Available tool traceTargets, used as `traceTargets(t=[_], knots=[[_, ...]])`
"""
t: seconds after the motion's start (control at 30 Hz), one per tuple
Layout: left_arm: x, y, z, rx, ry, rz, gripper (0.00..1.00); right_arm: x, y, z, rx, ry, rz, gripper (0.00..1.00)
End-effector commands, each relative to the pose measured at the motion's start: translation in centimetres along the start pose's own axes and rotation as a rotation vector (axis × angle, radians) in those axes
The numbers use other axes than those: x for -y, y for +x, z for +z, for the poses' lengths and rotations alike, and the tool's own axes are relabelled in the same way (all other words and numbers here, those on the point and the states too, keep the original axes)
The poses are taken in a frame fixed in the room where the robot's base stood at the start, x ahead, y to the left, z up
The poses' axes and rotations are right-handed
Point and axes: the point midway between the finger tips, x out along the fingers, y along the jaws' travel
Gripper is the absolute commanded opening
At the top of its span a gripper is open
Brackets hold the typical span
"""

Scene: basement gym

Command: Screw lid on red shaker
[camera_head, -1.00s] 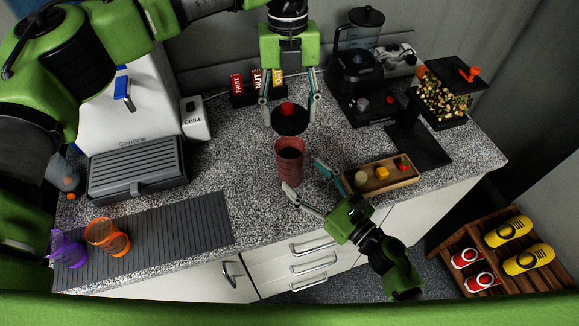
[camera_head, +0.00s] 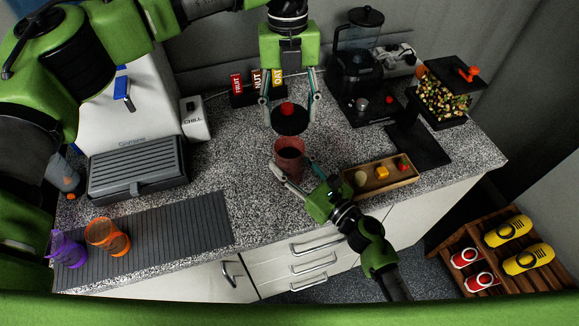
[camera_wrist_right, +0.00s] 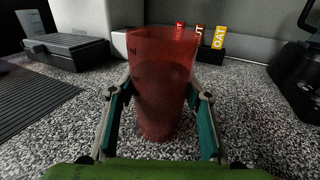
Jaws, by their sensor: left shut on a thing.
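The red shaker (camera_head: 289,163) stands upright on the speckled counter, its open top facing up. My left gripper (camera_head: 290,116) points down, shut on the black lid (camera_head: 290,123) with its red knob. It holds the lid above and slightly behind the shaker, apart from the rim. My right gripper (camera_head: 291,163) reaches in from the front right, with one finger on each side of the shaker. In the right wrist view the translucent red shaker (camera_wrist_right: 162,75) stands between the open fingers of this gripper (camera_wrist_right: 160,92); contact is unclear.
A wooden tray (camera_head: 360,193) with small food pieces lies right of the shaker. A black blender (camera_head: 358,75) and boxes labelled FRUIT, NUT and OAT (camera_head: 256,85) stand behind. Purple (camera_head: 68,250) and orange (camera_head: 107,237) cups stand on the grey mat (camera_head: 185,232) at left.

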Motion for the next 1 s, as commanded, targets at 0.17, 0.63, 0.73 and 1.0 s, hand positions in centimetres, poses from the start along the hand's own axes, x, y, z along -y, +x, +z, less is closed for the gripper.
traceTargets(t=[0.17,0.63,0.73,1.0], knots=[[0.0,0.4,0.0,-0.001,0.0,0.0,0.38,0.0,0.0,0.0,0.0,0.0,0.0,0.06],[0.0,4.9,0.6,0.001,0.001,0.0,0.38,0.0,0.0,0.0,-0.001,0.0,0.0,0.06],[0.0,4.9,0.6,0.001,0.0,0.0,0.38,0.0,0.0,-0.1,-0.001,0.0,0.0,0.06],[0.0,4.9,0.6,0.0,0.0,0.0,0.38,0.0,0.0,-0.1,-0.001,0.001,0.0,0.06]])
